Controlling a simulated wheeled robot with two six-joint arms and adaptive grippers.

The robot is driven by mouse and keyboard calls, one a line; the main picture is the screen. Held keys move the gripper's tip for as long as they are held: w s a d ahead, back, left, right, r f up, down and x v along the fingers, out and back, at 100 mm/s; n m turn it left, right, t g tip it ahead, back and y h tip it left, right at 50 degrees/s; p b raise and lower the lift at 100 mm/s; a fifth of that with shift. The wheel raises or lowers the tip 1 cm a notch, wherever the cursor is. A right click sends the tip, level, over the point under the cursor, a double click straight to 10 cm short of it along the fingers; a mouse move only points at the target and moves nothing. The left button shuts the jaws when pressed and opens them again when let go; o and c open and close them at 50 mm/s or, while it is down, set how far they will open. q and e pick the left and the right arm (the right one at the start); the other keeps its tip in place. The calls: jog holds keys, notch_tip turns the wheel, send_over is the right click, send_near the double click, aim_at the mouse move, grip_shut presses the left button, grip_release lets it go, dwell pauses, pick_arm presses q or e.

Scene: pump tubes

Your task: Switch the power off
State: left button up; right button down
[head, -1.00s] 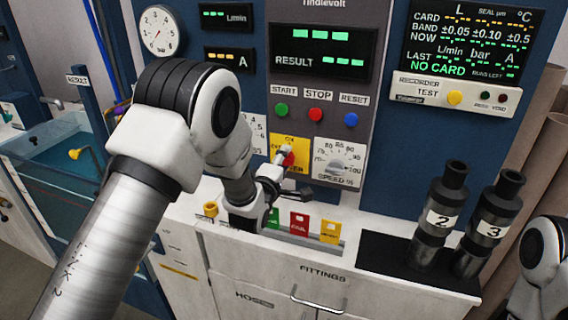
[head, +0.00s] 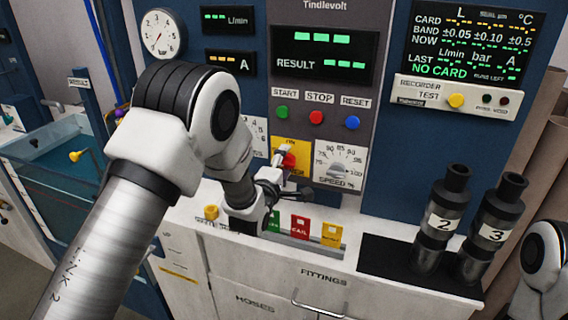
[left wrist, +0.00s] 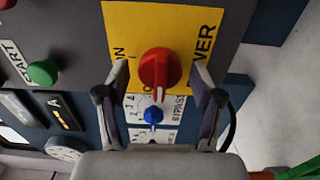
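The power switch is a red knob (head: 289,161) on a yellow plate (head: 276,142) on the grey panel. In the left wrist view the red knob (left wrist: 160,68) shows a white pointer mark at its lower side, toward the blue bypass knob. "ON" and "POWER" are lettered on the yellow plate (left wrist: 130,30); the lettering below the knob is mostly hidden. My left gripper (left wrist: 158,92) is open, with one finger on each side of the knob and a visible gap to both. It also shows in the head view (head: 290,170) in front of the plate. My right gripper is out of view.
A speed dial (head: 338,165) is just right of the plate. Start (head: 282,112), stop (head: 316,118) and reset (head: 352,122) buttons sit above. A blue bypass knob (left wrist: 153,115) is beside the switch. Coloured cards (head: 300,228) stand below; black cylinders (head: 440,222) stand at right.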

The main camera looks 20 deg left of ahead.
pick_arm(q)
jog(key=s, duration=1.2)
jog(key=shift+a, duration=0.2)
